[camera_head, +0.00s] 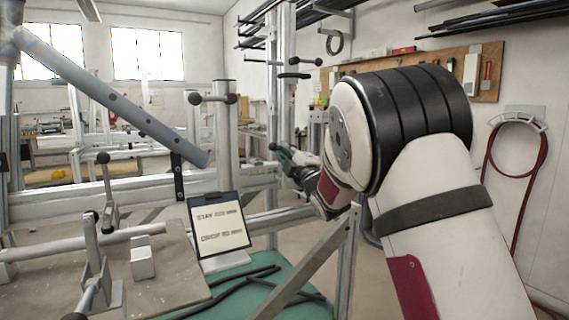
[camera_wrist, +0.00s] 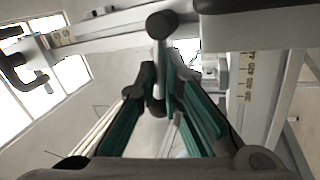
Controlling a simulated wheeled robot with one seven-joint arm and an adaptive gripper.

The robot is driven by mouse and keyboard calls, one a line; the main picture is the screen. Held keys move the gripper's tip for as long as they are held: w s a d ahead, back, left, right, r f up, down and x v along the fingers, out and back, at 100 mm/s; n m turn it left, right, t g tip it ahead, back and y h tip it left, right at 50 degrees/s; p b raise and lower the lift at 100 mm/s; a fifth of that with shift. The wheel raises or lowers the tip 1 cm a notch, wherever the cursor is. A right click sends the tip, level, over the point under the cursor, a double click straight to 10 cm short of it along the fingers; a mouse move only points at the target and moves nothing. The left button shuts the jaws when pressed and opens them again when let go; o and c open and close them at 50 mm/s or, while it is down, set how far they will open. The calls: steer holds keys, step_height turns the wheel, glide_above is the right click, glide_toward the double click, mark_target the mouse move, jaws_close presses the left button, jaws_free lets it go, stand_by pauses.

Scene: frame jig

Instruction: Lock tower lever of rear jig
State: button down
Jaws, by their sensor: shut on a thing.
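My gripper (camera_wrist: 160,85) shows in the wrist view with its two green-padded fingers closed around a lever (camera_wrist: 160,55). The lever is a short metal rod with a black ball knob (camera_wrist: 162,25) that stands out past the fingertips. In the head view my gripper (camera_head: 281,154) is at the upright metal tower (camera_head: 272,122) of the rear jig, mostly hidden behind my wrist. Further levers with dark knobs sit higher on that tower, one of them a dark bar lever (camera_head: 294,75). I cannot tell the held lever's locked state.
A nearer post (camera_head: 228,130) carries another black-knobbed lever (camera_head: 213,98). A grey drilled tube (camera_head: 110,98) slants across the left. A sign board (camera_head: 219,226) stands below, by a green surface (camera_head: 285,290) with black hoses. A ruler scale (camera_wrist: 249,88) lies along a beam right of the fingers.

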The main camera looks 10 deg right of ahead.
steer(key=shift+f+n+y+b, duration=0.25)
steer(key=shift+n+y+b, duration=0.05)
steer(key=shift+n+b, duration=0.4)
steer(key=shift+f+n+y+b, duration=0.3)
steer(key=shift+n+b, duration=0.3)
steer(key=shift+b, duration=0.15)
steer(key=c, duration=1.7)
jaws_free()
steer(key=shift+r, duration=0.1)
steer(key=v, duration=1.2)
steer(key=shift+r, duration=0.1)
